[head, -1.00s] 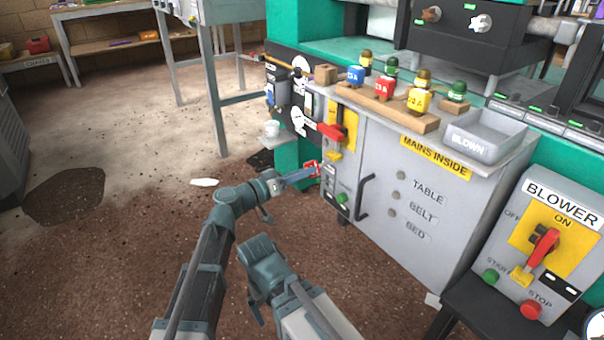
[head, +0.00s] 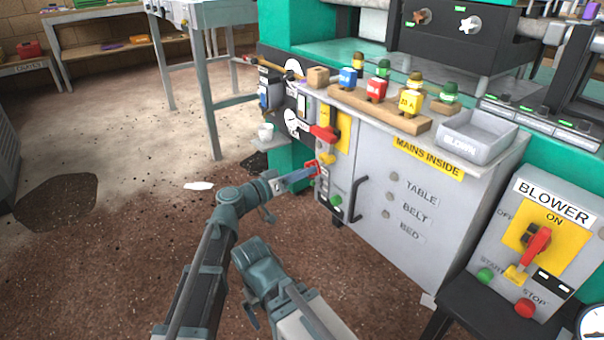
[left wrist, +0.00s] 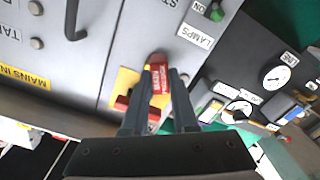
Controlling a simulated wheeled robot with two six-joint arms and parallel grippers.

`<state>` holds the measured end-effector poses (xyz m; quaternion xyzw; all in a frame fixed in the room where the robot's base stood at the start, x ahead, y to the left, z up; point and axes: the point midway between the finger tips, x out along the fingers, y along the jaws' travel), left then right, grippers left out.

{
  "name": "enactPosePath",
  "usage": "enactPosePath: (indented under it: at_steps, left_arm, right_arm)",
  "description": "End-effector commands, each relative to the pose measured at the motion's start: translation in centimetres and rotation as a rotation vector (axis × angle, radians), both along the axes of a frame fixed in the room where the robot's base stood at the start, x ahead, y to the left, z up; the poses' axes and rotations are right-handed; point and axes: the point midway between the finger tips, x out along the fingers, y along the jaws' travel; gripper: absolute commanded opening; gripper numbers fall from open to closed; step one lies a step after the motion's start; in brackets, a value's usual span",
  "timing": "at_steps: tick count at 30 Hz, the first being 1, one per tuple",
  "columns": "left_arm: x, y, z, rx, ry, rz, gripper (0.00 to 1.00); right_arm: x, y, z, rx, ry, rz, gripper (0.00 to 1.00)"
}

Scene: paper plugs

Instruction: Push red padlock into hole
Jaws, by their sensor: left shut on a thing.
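The red padlock (head: 312,168) is held at the front of the grey cabinet (head: 400,180). My left gripper (head: 307,173) is shut on it. In the left wrist view the padlock (left wrist: 160,86) sits between the two dark fingers, with pale lettering on its side. It overlaps the edge of the yellow plate (left wrist: 127,80), near the red switch lever (left wrist: 121,103). In the head view the lever (head: 324,133) and a small yellow tab (head: 327,158) are just above the padlock. The hole is not visible, and I cannot tell whether the padlock touches the tab. My right gripper is not visible.
A green button (head: 336,200) and a dark curved handle (head: 358,198) are close right of the padlock. Coloured plugs on a wooden board (head: 350,98) and a grey tray (head: 478,138) are on the cabinet top. Floor left of my arm is mostly clear.

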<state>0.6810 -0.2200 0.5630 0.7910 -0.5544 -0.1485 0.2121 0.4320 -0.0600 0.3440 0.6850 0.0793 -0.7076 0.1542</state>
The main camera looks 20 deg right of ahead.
Motion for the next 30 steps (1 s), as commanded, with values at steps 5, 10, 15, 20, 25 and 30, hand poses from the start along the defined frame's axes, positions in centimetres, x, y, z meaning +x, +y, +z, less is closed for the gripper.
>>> enactPosePath:
  at_steps: [5, 10, 15, 20, 25, 30]
  left_arm:
    - [0.2, -0.4, 0.0, 0.0, 0.0, 0.0, 0.0]
    - [0.3, -0.8, 0.0, 0.0, 0.0, 0.0, 0.0]
    - [0.5, -1.2, 0.0, 0.0, 0.0, 0.0, 0.0]
    - [0.5, -1.2, 0.0, 0.0, 0.0, 0.0, 0.43]
    - [0.5, -1.2, 0.0, 0.0, 0.0, 0.0, 0.61]
    - [0.5, -1.2, 0.0, 0.0, 0.0, 0.0, 0.61]
  right_arm:
    - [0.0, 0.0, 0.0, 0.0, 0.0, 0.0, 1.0]
    - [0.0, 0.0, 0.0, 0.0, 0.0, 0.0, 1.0]
    - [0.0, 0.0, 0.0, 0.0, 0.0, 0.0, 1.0]
    - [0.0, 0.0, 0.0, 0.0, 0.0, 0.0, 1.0]
    - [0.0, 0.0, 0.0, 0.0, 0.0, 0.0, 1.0]
    - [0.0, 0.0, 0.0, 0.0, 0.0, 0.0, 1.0]
